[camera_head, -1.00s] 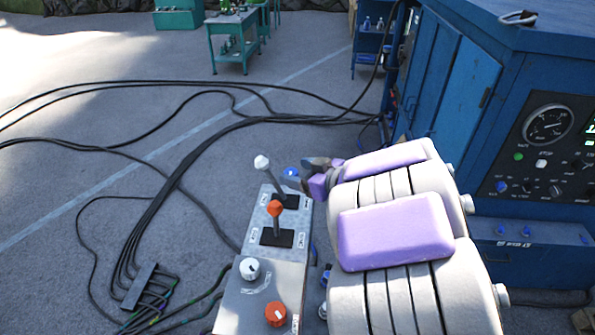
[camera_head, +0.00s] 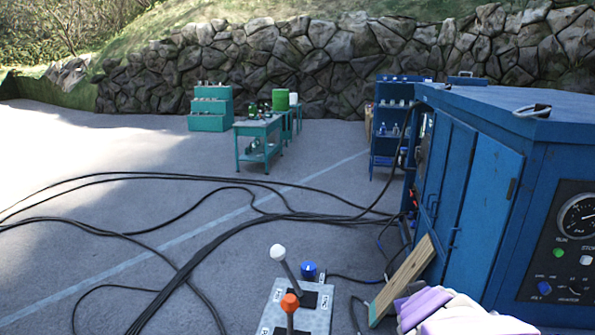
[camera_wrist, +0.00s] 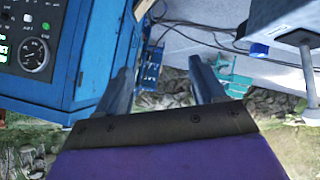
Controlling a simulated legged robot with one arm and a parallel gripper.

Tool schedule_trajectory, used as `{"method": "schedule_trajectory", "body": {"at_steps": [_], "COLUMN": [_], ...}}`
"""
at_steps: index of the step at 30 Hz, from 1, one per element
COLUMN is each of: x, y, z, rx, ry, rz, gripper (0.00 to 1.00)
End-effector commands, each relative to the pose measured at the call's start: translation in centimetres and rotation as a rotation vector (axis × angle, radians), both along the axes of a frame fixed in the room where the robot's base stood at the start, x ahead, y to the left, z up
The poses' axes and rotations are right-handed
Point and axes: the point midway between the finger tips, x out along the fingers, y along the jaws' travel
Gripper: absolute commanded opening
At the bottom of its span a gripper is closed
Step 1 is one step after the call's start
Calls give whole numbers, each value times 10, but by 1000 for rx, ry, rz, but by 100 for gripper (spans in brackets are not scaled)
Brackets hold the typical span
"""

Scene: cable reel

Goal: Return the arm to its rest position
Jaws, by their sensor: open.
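My arm (camera_head: 450,312), with pale grey and lilac parts, shows only at the lower right edge of the head view, beside the blue cabinet. My gripper (camera_wrist: 162,75) shows in the wrist view, where the scene appears upside down. Its two dark fingers are spread apart with nothing between them, so it is open and empty. The fingers are not clearly visible in the head view. The grey control box (camera_head: 267,320) has a white-knobbed lever (camera_head: 278,252) and an orange-knobbed lever (camera_head: 290,302). My gripper is apart from both levers.
The blue cabinet (camera_head: 470,180) stands close on the right, with a wooden plank (camera_head: 402,280) leaning by it. Black cables (camera_head: 200,250) lie across the floor. A green table (camera_head: 258,128), a blue shelf (camera_head: 386,130) and a stone wall (camera_head: 300,65) stand farther back.

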Motion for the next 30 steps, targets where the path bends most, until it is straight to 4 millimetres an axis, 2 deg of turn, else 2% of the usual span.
{"method": "schedule_trajectory", "body": {"at_steps": [1, 4, 8, 12, 15, 18, 21, 23, 30], "x": [-19, -62, -123, -194, -241, -279, -304, -313, -320], "y": [-4, -6, 6, 36, 62, 85, 101, 106, 110], "z": [-17, -45, -85, -123, -141, -151, -155, -155, -154], "rx": [11, 45, 111, 201, 265, 315, 348, 360, 368], "ry": [51, 177, 373, 604, 758, 884, 969, 1000, 1023], "rz": [-48, -132, -201, -216, -193, -155, -123, -111, -101], "gripper": [68, 68, 68, 68, 68, 68, 68, 68, 68]}}
